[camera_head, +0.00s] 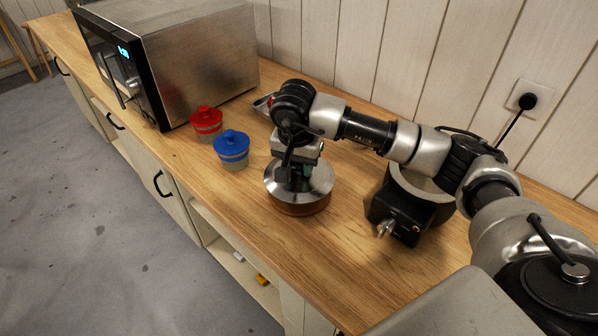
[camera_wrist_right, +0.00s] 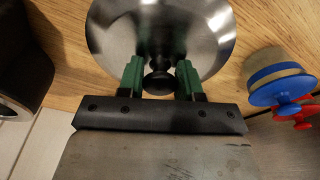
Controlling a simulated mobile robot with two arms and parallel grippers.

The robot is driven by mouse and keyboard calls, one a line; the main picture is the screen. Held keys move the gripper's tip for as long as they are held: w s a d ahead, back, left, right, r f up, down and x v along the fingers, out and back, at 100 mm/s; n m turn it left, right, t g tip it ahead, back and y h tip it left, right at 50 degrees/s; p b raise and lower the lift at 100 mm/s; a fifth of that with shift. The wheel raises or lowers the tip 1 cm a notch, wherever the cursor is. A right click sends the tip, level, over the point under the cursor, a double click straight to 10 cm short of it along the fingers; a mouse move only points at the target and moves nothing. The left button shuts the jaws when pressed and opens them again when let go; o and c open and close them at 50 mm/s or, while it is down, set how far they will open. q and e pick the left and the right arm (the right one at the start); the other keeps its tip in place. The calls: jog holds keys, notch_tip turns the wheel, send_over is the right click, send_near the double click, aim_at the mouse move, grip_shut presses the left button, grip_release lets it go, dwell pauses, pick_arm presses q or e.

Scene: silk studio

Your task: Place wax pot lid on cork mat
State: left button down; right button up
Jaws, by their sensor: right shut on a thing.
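The wax pot lid is a shiny silver disc (camera_head: 315,187) with a black knob (camera_wrist_right: 158,83). My right gripper (camera_head: 295,173) points down over it, with its green fingertips shut on the knob; the lid also shows in the right wrist view (camera_wrist_right: 122,35). A round brown edge (camera_head: 303,209) shows directly beneath the lid in the head view and looks like the cork mat. The lid hides its top, and I cannot tell whether they touch. The black wax pot (camera_head: 393,217) stands to the right, partly behind my arm. My left gripper is not in view.
A blue-lidded jar (camera_head: 231,149) and a red-lidded jar (camera_head: 206,122) stand left of the lid. A microwave (camera_head: 190,60) fills the back left. The wooden counter (camera_head: 325,258) is clear in front; the panelled wall is behind.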

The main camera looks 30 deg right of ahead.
aim_at(299, 171)
notch_tip(299, 171, down, 3)
jog(key=shift+s+f+p, duration=0.1)
jog(key=shift+f+p, duration=0.05)
jog(key=shift+p, duration=0.3)
jog(key=shift+f, duration=0.2)
jog(key=o, duration=1)
